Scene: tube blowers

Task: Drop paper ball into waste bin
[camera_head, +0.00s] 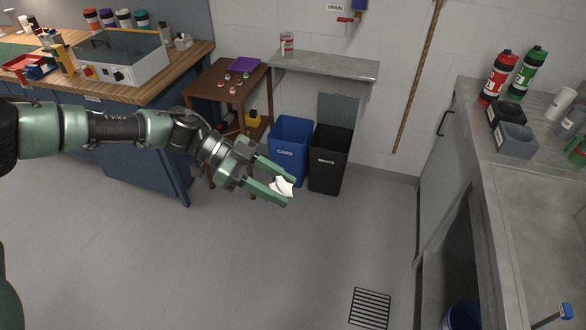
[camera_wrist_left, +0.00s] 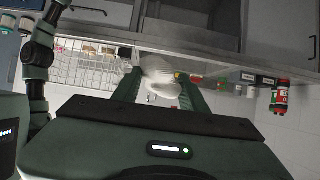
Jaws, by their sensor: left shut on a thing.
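A crumpled white paper ball (camera_head: 282,187) is held between the green fingers of my left gripper (camera_head: 280,186) in the head view. The ball also shows between the fingertips in the left wrist view (camera_wrist_left: 160,76). The gripper is in the air over the open floor, in front of the bins in the picture. A black bin (camera_head: 328,165) marked "WASTE" stands against the wall, its grey lid raised at the back. A blue bin (camera_head: 291,143) marked "CARD" stands left of it. The black bin's inside looks dark. My right gripper is not in view.
A steel wall shelf (camera_head: 330,65) with a can on it is above the bins. A brown side table (camera_head: 226,84) stands left of the blue bin. A steel sink counter (camera_head: 527,175) runs along the right. The floor (camera_head: 250,270) is clear, with a drain grate (camera_head: 370,308).

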